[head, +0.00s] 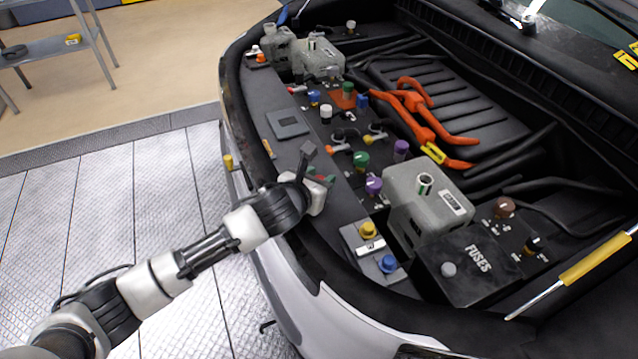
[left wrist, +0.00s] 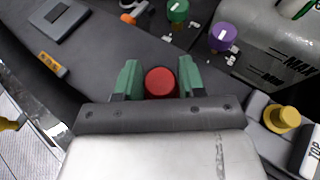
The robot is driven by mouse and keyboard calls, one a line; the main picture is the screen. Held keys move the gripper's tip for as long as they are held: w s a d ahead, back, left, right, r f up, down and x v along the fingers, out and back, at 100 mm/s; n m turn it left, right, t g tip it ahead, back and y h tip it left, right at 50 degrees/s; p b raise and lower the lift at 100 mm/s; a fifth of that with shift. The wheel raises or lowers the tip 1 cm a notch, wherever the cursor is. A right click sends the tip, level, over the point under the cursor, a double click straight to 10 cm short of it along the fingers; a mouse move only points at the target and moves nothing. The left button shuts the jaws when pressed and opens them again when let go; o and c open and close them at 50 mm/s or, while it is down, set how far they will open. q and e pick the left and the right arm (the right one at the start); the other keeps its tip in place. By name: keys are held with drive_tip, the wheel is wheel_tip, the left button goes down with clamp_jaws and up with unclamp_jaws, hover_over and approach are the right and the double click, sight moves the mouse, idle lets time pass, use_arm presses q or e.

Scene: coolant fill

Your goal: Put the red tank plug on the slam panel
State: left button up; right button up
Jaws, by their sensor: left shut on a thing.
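The red tank plug (left wrist: 160,82) sits between the green fingers of my left gripper (left wrist: 161,84) in the left wrist view, and the gripper is shut on it. In the head view my left gripper (head: 322,180) is over the dark slam panel (head: 345,207) along the front of the engine bay; the plug is mostly hidden there. The slam panel also shows in the left wrist view (left wrist: 100,62). I cannot tell whether the plug touches the panel. My right gripper is not in view.
A grey square pad (head: 288,124) lies on the panel, farther back. A grey tank (head: 410,195) with an open neck stands right of the gripper. Yellow (head: 368,230) and blue (head: 388,263) caps sit on a grey plate nearby. Green and purple caps stand close behind.

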use_arm(q)
drive_tip(key=shift+f, duration=0.8)
drive_tip(key=shift+f, duration=0.1)
drive_tip(key=o, duration=1)
drive_tip(key=shift+c, duration=0.2)
drive_tip(key=shift+s, duration=0.1)
drive_tip(key=v, duration=1.2)
